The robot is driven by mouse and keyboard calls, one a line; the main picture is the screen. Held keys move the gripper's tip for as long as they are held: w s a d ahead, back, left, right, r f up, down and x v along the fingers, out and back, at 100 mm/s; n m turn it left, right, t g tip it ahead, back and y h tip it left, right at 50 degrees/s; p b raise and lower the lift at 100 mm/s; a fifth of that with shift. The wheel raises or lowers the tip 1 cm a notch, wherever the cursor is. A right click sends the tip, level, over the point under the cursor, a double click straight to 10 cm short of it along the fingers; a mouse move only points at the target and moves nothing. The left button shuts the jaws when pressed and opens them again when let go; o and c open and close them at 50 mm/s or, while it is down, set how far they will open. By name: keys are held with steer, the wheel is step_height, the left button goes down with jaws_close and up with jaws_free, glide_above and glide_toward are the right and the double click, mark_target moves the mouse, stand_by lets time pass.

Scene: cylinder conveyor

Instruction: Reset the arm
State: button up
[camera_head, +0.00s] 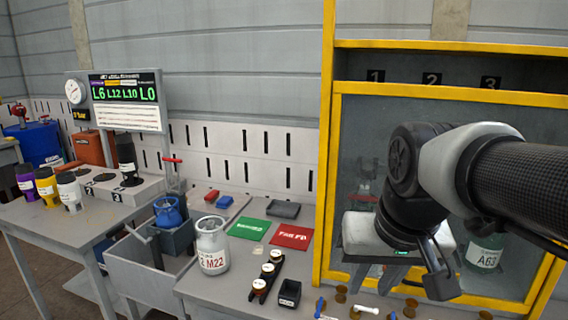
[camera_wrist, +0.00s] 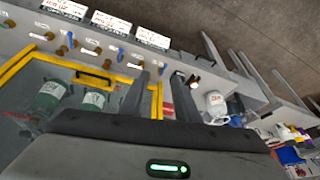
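My gripper (camera_head: 374,278) hangs from my arm at the right of the head view, in front of the yellow-framed cabinet (camera_head: 327,150). Its fingers point down. In the wrist view my gripper (camera_wrist: 160,78) shows two dark fingers standing well apart with nothing held between them. The gripper is open and empty. Part of the gripper and the cabinet behind it are hidden by my arm in the head view.
A grey canister marked M22 (camera_head: 211,246) stands on the bench left of my gripper. A green jar marked A63 (camera_head: 484,252) is in the cabinet. Green (camera_head: 249,229) and red (camera_head: 291,236) mats lie on the bench. Small knobs (camera_head: 410,305) line the cabinet front.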

steer(key=s+f+t, duration=0.1)
steer(key=s+f, duration=0.1)
steer(key=s, duration=0.4)
step_height(320, 180, up, 12)
steer(key=p, duration=1.2)
steer(key=shift+d+n+p, duration=0.3)
steer(key=shift+n+p, duration=0.05)
steer(key=shift+n, duration=0.05)
